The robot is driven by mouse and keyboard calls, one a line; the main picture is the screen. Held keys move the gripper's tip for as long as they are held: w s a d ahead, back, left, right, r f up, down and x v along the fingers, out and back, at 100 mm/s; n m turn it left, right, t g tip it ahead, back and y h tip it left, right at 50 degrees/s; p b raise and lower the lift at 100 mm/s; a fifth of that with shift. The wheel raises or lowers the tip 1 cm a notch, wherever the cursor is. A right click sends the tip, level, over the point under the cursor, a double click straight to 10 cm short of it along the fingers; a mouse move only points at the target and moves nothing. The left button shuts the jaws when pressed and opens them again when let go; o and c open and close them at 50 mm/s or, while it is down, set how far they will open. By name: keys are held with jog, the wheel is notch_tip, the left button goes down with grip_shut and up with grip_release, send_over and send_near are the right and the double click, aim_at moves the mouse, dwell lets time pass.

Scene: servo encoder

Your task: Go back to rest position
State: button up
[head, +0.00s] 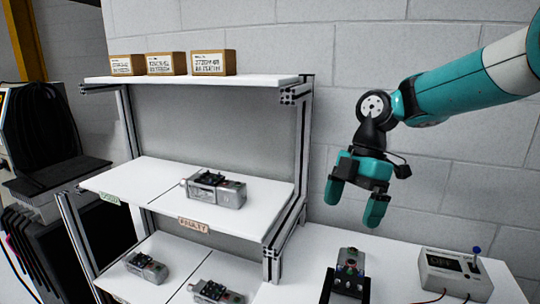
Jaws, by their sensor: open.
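My gripper (356,204) hangs from my teal arm at the right, fingers pointing down and apart, with nothing between them. It is in the air in front of the block wall, above the white table and right of the shelf rack. A grey servo encoder (216,189) lies on the middle shelf, on the side by the "faulty" label (194,226). Two similar units lie on the lower shelf, one at the left (147,267) and one at the right (217,292). A dark fixture (347,277) with a small device on it stands on the table below my gripper.
The shelf rack (308,140) stands left of my gripper; its top shelf (262,80) carries three cardboard boxes (167,64). A grey meter (455,275) with red leads stands on the table (395,254) at the right. The air around my gripper is clear.

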jog(key=s+f+m+t+b, duration=0.1)
jog(key=s+f+m, duration=0.1)
jog(key=s+m, duration=0.6)
jog(key=s+f+m+t+y+b, duration=0.1)
jog(key=s+m, duration=0.6)
jog(key=s, duration=0.8)
jog(key=shift+s+a+f+m+t+b, duration=0.4)
jog(key=shift+a+t+b, duration=0.1)
jog(key=shift+b, duration=0.3)
